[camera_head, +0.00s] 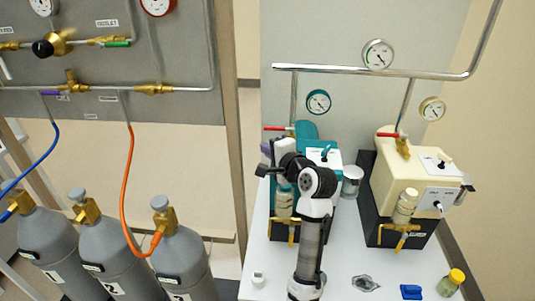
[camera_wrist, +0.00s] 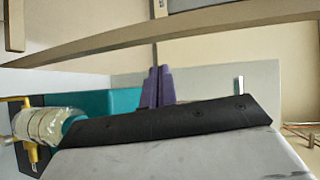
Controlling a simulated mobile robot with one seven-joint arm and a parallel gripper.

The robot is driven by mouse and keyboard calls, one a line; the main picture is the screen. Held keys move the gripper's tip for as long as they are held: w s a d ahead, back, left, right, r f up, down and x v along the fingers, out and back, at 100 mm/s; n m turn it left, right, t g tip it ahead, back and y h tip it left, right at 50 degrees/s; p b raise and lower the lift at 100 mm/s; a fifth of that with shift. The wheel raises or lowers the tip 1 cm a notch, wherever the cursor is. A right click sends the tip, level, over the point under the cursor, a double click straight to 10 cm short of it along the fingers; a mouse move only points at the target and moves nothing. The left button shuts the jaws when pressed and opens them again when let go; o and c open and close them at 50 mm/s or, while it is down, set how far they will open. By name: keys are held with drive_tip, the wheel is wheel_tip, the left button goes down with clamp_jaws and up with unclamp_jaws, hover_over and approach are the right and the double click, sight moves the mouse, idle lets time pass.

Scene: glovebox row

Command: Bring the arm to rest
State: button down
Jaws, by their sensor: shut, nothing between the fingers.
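My gripper (camera_wrist: 157,88) shows in the wrist view as two purple fingers pressed together with nothing between them. In the head view its purple tip (camera_head: 265,149) is partly hidden behind my white and black wrist. My arm rises from the bottom of the head view, in front of the teal pump unit (camera_head: 306,130). The arm is bent at the top and the gripper points to the left, beside the pump. The teal unit also shows in the wrist view (camera_wrist: 95,102), left of the fingers. I cannot tell whether the fingers touch it.
A cream pump (camera_head: 405,180) stands to the right. A metal pipe (camera_head: 340,69) with gauges runs above. Several gas cylinders (camera_head: 110,255) stand left.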

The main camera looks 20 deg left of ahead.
drive_tip(key=shift+s+r, duration=0.1)
drive_tip(key=shift+s, duration=0.2)
